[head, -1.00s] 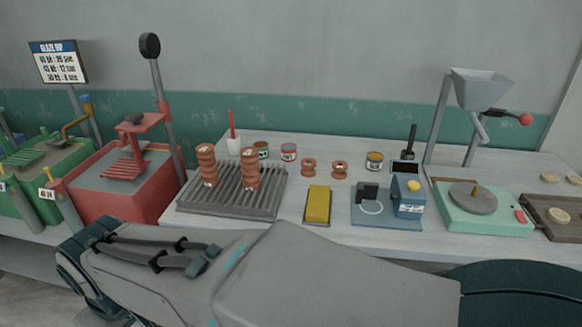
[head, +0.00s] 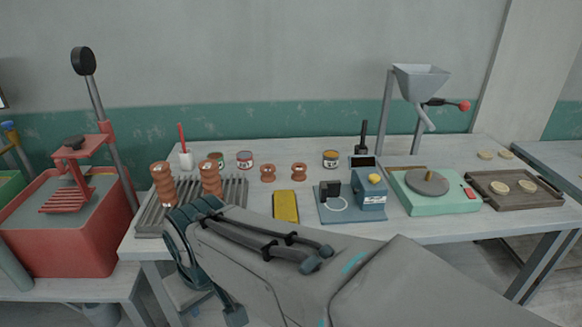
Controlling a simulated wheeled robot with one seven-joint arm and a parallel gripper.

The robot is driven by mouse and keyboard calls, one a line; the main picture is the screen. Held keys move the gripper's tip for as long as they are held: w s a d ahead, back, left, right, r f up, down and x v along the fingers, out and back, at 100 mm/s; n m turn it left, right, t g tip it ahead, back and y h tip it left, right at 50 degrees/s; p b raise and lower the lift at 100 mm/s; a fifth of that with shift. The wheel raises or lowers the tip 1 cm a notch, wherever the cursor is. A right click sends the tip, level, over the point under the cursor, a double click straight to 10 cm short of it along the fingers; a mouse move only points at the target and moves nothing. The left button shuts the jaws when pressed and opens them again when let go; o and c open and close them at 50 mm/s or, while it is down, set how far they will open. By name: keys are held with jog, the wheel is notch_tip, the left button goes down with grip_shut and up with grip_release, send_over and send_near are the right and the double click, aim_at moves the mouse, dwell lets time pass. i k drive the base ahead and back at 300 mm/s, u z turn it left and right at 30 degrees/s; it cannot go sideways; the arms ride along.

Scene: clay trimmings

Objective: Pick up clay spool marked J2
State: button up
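Several brown clay spools are in the head view. Two upright stacks, a left stack (head: 163,184) and a right stack (head: 210,178), stand on a grey ribbed rack (head: 236,192). Two single spools stand on the table behind the yellow block, a left one (head: 267,173) and a right one (head: 299,172). No J2 marking is readable on any of them, so I cannot tell which is J2. My grey arm crosses the front of the view and hides the rack's front right corner.
On the table (head: 400,229) are a yellow block (head: 286,206), a blue device (head: 370,197), a green wheel unit (head: 437,200), a tray with pale discs (head: 493,200) and small tins (head: 245,160). A hopper (head: 421,78) rises behind. A red tank (head: 65,235) stands left.

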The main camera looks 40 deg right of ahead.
aim_at(268, 177)
jog(key=z, duration=0.8)
jog(key=i, duration=1)
jog(key=u, duration=0.05)
